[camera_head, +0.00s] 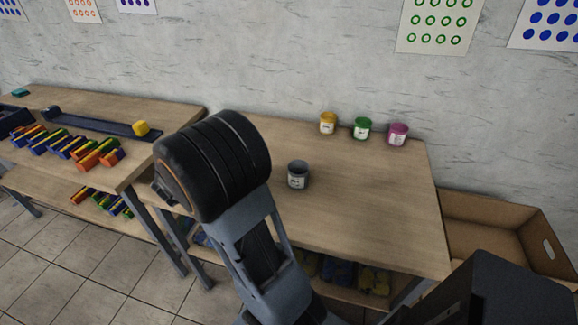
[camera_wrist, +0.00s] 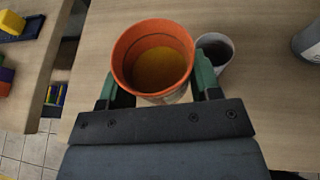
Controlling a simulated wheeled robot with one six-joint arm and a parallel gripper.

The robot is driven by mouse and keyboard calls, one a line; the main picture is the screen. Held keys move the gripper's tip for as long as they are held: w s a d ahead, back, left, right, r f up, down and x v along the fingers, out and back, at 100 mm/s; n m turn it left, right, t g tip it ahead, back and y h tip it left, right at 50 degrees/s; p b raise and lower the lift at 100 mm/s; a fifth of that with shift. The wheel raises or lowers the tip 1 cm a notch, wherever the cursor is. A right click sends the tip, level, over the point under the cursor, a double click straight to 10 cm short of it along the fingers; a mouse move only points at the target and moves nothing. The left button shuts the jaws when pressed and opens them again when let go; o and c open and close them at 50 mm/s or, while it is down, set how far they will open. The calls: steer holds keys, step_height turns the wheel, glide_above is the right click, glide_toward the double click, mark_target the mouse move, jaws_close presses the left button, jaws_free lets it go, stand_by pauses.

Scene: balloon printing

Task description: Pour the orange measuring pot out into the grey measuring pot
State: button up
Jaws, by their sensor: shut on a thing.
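The orange measuring pot (camera_wrist: 123,50) is between the green fingers of my gripper (camera_wrist: 155,88) in the wrist view. My gripper is shut on it. The pot's mouth faces the camera and shows orange-yellow contents inside. In the head view my arm hides the gripper and the orange pot. The grey measuring pot (camera_head: 298,176) stands upright on the right table, just right of my arm, with a pale label. A grey labelled body cut off at the right edge of the wrist view looks like this pot (camera_wrist: 308,40), apart from the orange one.
A pale-rimmed pot with dark contents (camera_wrist: 217,50) is right behind the orange pot in the wrist view. Yellow (camera_head: 328,123), green (camera_head: 362,128) and magenta (camera_head: 398,134) pots stand at the table's back. A cardboard box (camera_head: 485,225) is at right. The right table's front is clear.

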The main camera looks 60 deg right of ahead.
mark_target(291, 172)
steer(key=s+d+m+g+y, duration=0.1)
steer(key=s+d+m+g, duration=0.4)
steer(key=s, duration=0.1)
steer(key=s+d+f+m+g+y+b, duration=0.1)
steer(key=s+d+m+g, duration=0.4)
steer(key=s, duration=0.2)
steer(key=s+d+m+g+y, duration=0.1)
steer(key=s+d+m+g, duration=0.3)
steer(key=s+d+g, duration=0.1)
steer(key=shift+s+f+m+g, duration=0.15)
steer(key=shift+s+m+g, duration=0.3)
steer(key=shift+s, duration=0.7)
steer(key=n+y+p, duration=0.1)
steer(key=p, duration=0.1)
steer(key=a+n+y+p, duration=0.1)
steer(key=y+p, duration=0.1)
steer(key=shift+s+r+t, duration=0.1)
steer(key=shift+r+t, duration=0.15)
steer(key=shift+r, duration=0.15)
steer(key=shift+a+r+n+y+p, duration=0.2)
steer(key=shift+y+p, duration=0.5)
steer(key=shift+p, duration=1.4)
steer(key=shift+a+n+y+p, duration=0.15)
steer(key=shift+n+y+p, duration=0.9)
steer(key=shift+p, duration=2.6)
